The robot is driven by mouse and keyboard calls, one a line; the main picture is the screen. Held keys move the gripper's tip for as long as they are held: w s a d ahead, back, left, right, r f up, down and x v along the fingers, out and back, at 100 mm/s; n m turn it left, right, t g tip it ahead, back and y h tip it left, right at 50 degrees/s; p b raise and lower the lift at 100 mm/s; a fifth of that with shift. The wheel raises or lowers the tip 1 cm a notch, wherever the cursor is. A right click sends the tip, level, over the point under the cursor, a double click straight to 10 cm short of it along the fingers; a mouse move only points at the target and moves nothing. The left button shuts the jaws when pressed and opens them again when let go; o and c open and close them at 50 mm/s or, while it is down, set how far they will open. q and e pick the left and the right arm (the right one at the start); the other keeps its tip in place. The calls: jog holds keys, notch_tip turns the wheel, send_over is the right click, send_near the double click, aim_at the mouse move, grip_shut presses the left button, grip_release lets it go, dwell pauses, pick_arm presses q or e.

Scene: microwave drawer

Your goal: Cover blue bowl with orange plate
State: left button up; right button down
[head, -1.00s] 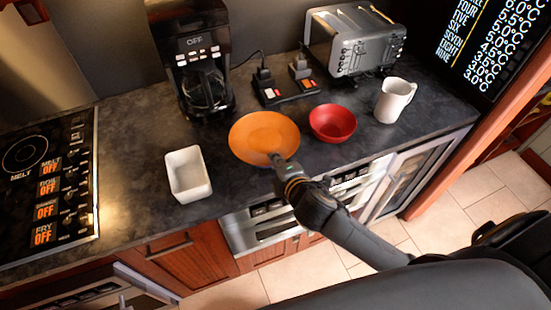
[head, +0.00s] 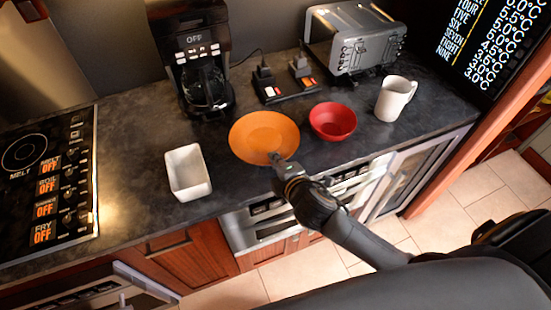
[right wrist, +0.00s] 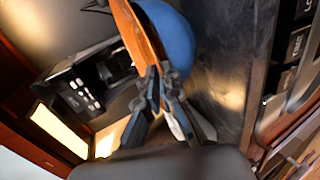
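An orange plate (head: 264,136) lies roughly level over the counter, left of a red bowl. In the right wrist view the plate (right wrist: 137,35) shows edge-on, with the blue bowl (right wrist: 174,42) directly beneath it. I cannot tell whether plate and bowl touch all round. In the head view the plate hides the blue bowl. My right gripper (head: 277,158) is at the plate's near edge. In the right wrist view its fingers (right wrist: 158,88) are closed on the plate's rim. My left gripper is not in view.
The red bowl (head: 333,121) stands close to the plate's right. A white mug (head: 392,99) is further right, a white rectangular dish (head: 188,173) to the left. A coffee maker (head: 203,85), sockets and a toaster (head: 355,45) stand behind. The counter between dish and plate is clear.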

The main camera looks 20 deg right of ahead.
jog(key=shift+s+f, duration=0.15)
jog(key=shift+f, duration=0.25)
dwell(0.3)
jog(key=c, duration=1.5)
grip_release()
jog(key=shift+o, duration=0.3)
jog(key=shift+f, duration=0.1)
jog(key=v, duration=1.1)
jog(key=shift+s+r, duration=0.3)
jog(key=shift+f, duration=0.1)
